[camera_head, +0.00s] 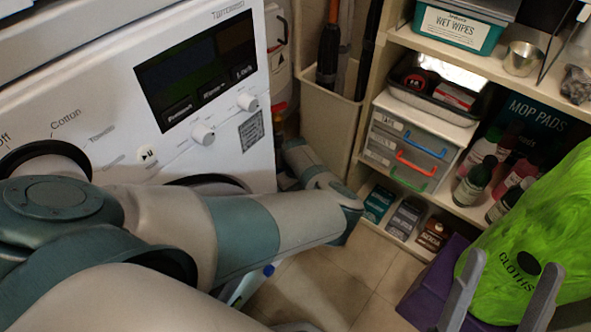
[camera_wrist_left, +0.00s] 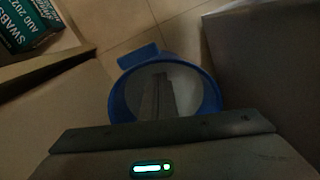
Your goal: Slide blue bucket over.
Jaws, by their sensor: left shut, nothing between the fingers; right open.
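The blue bucket (camera_wrist_left: 188,85) stands on the tiled floor in the left wrist view, seen from above, with its round rim and a blue tab at the upper left. My left gripper (camera_wrist_left: 156,80) is shut and empty; its grey fingers show against the bucket's opening. I cannot tell how deep they reach or whether they touch the wall. In the head view my left arm hides this gripper and most of the floor beside the machine. A small blue piece shows below that arm; I cannot tell whether it is the bucket. My right gripper (camera_head: 503,290) is open at the lower right.
A white washing machine (camera_head: 110,85) stands left. A shelf unit (camera_head: 465,212) with bottles, drawers and small boxes stands right. A bright green cloth bag (camera_head: 535,225) is close behind my right gripper. Bare floor tiles (camera_head: 345,275) show between machine and shelves. A swabs box (camera_wrist_left: 28,22) sits upper left.

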